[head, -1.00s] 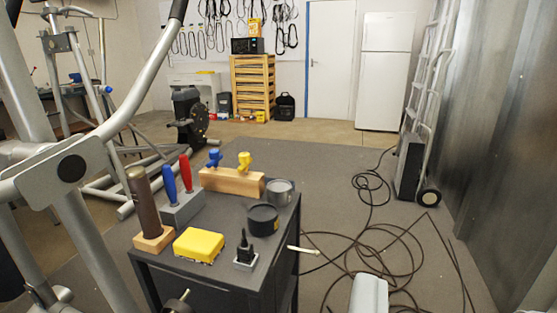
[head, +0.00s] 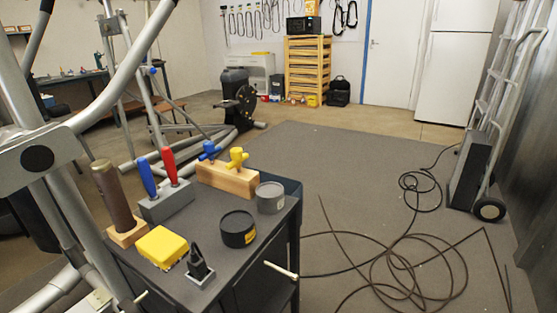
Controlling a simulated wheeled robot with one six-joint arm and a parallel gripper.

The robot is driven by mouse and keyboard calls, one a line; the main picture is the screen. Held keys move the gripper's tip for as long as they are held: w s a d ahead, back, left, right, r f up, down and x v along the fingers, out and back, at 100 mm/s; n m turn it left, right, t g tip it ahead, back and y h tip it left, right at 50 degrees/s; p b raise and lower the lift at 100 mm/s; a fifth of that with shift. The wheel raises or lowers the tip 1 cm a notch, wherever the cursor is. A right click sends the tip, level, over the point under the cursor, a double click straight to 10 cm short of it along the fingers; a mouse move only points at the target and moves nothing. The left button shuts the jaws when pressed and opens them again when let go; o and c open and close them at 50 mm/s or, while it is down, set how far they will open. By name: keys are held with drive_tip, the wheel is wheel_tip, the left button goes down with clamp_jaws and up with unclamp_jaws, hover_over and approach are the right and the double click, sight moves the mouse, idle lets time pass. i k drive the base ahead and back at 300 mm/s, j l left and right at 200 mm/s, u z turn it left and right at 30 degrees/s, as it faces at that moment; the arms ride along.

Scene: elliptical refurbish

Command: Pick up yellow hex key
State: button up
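The yellow hex key (head: 237,158) has a T-shaped handle and stands upright in a wooden block (head: 226,178) at the back of a dark cart (head: 190,212). Its shaft is hidden in the block. A blue-handled key (head: 208,150) stands in the same block, just left of it. My gripper is not in view, so I cannot see its fingers.
Blue and red screwdrivers (head: 170,166) stand in a grey block. A brown cylinder (head: 114,198), yellow box (head: 162,247), black tool (head: 198,266) and two round tins (head: 238,228) share the cart. An elliptical's silver frame (head: 35,160) crosses the left. Cable (head: 400,260) lies right.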

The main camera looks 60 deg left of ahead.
sight(237, 155)
drive_tip(key=i+l+u, duration=0.2)
drive_tip(key=i, duration=0.3)
drive_tip(key=i+u, duration=0.1)
drive_tip(key=u, duration=0.35)
drive_tip(key=i+u, duration=0.15)
drive_tip(key=u, duration=0.25)
drive_tip(key=i+u, duration=0.1)
drive_tip(key=u, duration=0.35)
drive_tip(key=i+l+u, duration=0.1)
drive_tip(key=u, duration=0.3)
